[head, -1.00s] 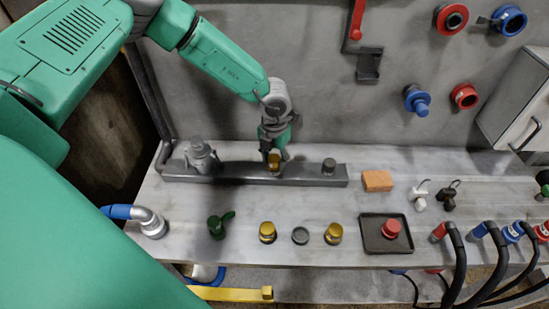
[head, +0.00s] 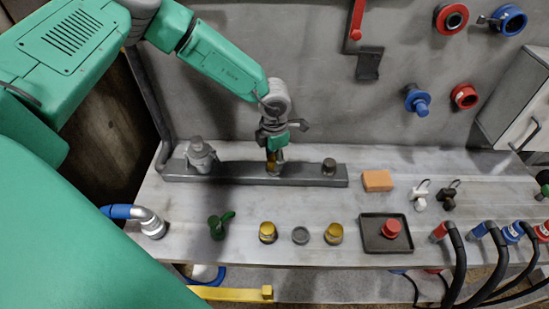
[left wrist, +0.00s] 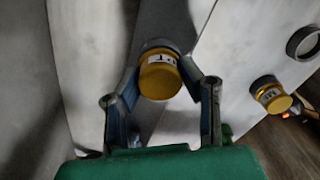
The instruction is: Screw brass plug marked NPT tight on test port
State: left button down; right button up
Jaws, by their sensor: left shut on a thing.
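My left gripper (head: 275,160) points down at the grey bar (head: 310,176) at the back of the bench. It is shut on a brass plug (left wrist: 160,80), which shows between its fingers in the left wrist view with a partly readable white label. The plug sits at the bar's middle port (left wrist: 158,44), whose dark rim shows just beyond it. I cannot tell how far the plug is threaded on. Two other brass plugs, a left one (head: 267,232) and a right one (head: 333,233), stand on the bench front. My right gripper is not in view.
A grey fitting (head: 200,156) and a dark port (head: 329,167) stand on the bar either side of my gripper. A grey ring (head: 300,235), green cap (head: 219,226), orange block (head: 377,181) and dark tray (head: 372,242) with a red plug lie on the bench. Hoses crowd the right.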

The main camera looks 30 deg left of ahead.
pick_arm(q)
jog(key=m, duration=0.5)
jog(key=c, duration=1)
grip_release()
jog(key=shift+c, duration=0.3)
